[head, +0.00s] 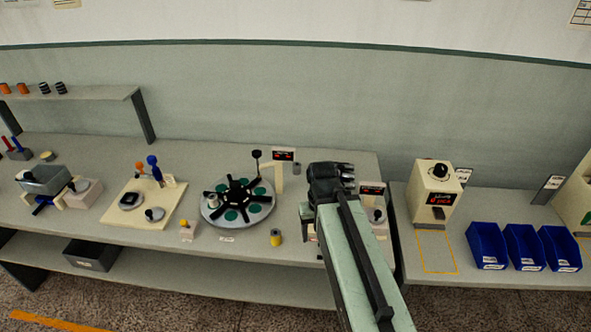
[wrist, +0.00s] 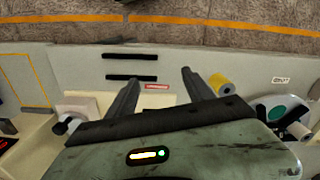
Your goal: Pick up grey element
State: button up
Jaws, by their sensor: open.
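A small dark grey cylinder (head: 296,168) stands on the bench near the back, beside a beige stand with a red display. It is the likeliest grey element, though it is small and I cannot be sure. It lies behind and to the left of my gripper (head: 340,172) in the head view, and I cannot make it out in the wrist view. My gripper is over the bench, right of the round turntable. In the wrist view its two dark fingers (wrist: 160,78) are apart with nothing between them. My arm hides part of the bench and a station there.
The turntable (head: 212,214) with black arms and green discs is to the left. A dispenser box (head: 433,190) and blue bins (head: 487,246) are to the right, past a gap between benches.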

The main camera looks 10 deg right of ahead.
aim_at(297, 165)
jog(key=u, duration=0.25)
jog(key=i, duration=0.5)
jog(key=u, duration=0.55)
jog(key=i, duration=1)
jog(key=u, duration=0.5)
